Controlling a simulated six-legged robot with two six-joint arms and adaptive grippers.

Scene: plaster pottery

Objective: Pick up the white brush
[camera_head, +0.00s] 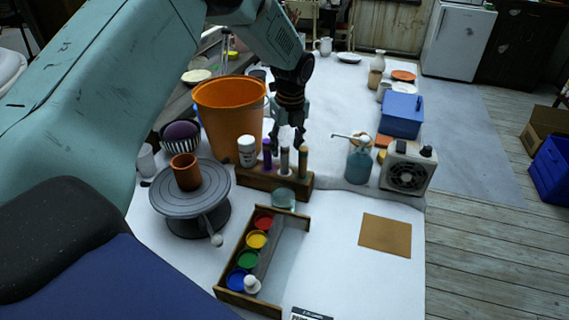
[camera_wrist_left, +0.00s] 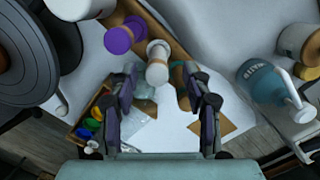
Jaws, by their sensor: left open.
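A wooden rack (camera_head: 262,181) on the white table holds three upright handles: a purple one (camera_head: 267,155), the white brush (camera_head: 284,162) in the middle, and a green-brown one (camera_head: 303,163). My left gripper (camera_head: 287,143) is above the rack, pointing down. In the left wrist view my left gripper (camera_wrist_left: 160,80) is open, its two fingers on either side of the white brush (camera_wrist_left: 158,62), with no visible grip on it. The purple handle (camera_wrist_left: 122,39) is outside the fingers, and the green one is partly hidden by a finger. My right gripper is not in view.
A turntable (camera_head: 190,205) holds a brown cup. A paint tray (camera_head: 262,255) lies in front; a blue bottle (camera_head: 359,165) and heater (camera_head: 407,168) stand right.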

